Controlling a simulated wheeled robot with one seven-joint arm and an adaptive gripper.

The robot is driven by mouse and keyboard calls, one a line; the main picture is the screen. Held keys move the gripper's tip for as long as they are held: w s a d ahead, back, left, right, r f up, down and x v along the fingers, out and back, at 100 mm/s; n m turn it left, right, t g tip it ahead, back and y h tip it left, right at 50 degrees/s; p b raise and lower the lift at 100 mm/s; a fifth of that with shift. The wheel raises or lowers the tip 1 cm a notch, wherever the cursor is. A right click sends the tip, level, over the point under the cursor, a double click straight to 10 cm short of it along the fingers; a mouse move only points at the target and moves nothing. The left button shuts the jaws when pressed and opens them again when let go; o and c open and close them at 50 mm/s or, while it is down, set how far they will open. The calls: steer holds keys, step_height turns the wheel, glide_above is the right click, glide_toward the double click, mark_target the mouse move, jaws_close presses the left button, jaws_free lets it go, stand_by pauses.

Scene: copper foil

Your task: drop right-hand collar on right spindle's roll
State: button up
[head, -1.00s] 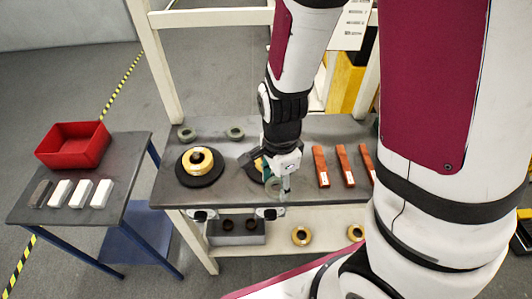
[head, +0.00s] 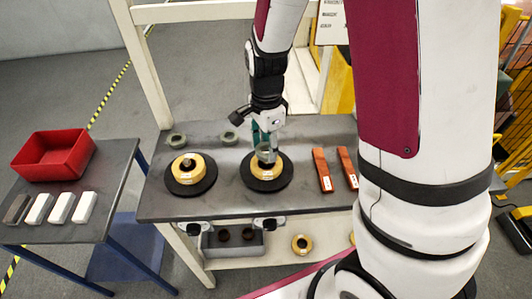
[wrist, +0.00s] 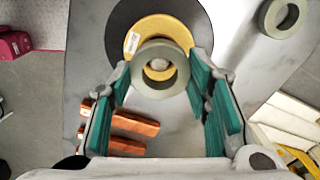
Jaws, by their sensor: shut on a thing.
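My gripper (wrist: 162,87) is shut on a grey-green collar (wrist: 144,79), which sits level between its green finger pads. In the head view the held collar (head: 266,154) is over the right spindle's gold roll (head: 273,168), on a black disc (head: 266,185). In the wrist view the roll (wrist: 158,25) lies behind the collar, partly hidden by it. The pale tip of the right spindle (wrist: 159,64) shows through the collar's hole. I cannot tell how small the gap is between collar and roll.
The left gold roll (head: 199,173) stands on its own black disc. Two grey-green rings (head: 177,139) (head: 229,138) lie at the back of the bench (head: 225,205). Copper-coloured bars (head: 322,170) lie to the right. A red bin (head: 53,155) and several blocks stand on the left table.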

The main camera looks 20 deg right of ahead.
steer(key=shift+f, duration=1.7)
steer(key=shift+f, duration=0.2)
steer(key=o, duration=1.3)
steer(key=shift+o, duration=0.2)
